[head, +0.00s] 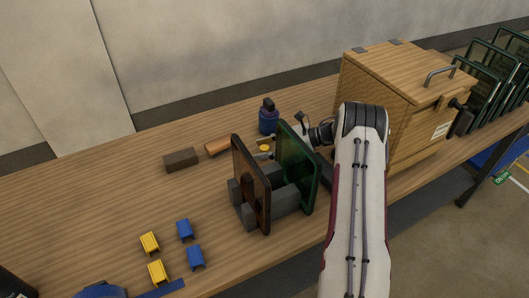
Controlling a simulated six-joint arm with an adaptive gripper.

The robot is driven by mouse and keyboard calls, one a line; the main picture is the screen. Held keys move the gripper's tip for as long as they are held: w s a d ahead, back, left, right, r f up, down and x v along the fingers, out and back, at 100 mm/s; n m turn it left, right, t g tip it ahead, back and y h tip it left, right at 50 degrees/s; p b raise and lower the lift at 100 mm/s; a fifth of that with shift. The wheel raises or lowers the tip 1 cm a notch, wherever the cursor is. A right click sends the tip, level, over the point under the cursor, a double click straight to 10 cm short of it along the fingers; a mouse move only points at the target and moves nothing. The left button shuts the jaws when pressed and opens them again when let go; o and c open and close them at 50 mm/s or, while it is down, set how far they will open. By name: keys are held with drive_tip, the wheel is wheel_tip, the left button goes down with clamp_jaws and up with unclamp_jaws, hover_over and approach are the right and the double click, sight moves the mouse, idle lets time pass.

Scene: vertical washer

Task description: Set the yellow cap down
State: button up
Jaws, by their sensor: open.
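A small round yellow piece, which looks like the yellow cap (264,148), is low near the table top, behind the framed panels and just in front of the blue bottle. My gripper (265,147) reaches in from the right, partly hidden by the green panel. Its fingers look open, one on either side of the cap. Whether the cap rests on the table or touches a finger is too small to tell.
A brown-framed panel (250,187) and a green-framed panel (304,165) stand upright on grey blocks. The blue bottle (268,119) is behind. A dark block (181,159), yellow clips (149,242) and blue clips (195,257) lie left. A wooden box (405,105) stands right.

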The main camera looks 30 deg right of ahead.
sight(264, 147)
idle(0.3)
clamp_jaws()
drive_tip(key=shift+r, duration=0.15)
drive_tip(key=shift+r, duration=4.85)
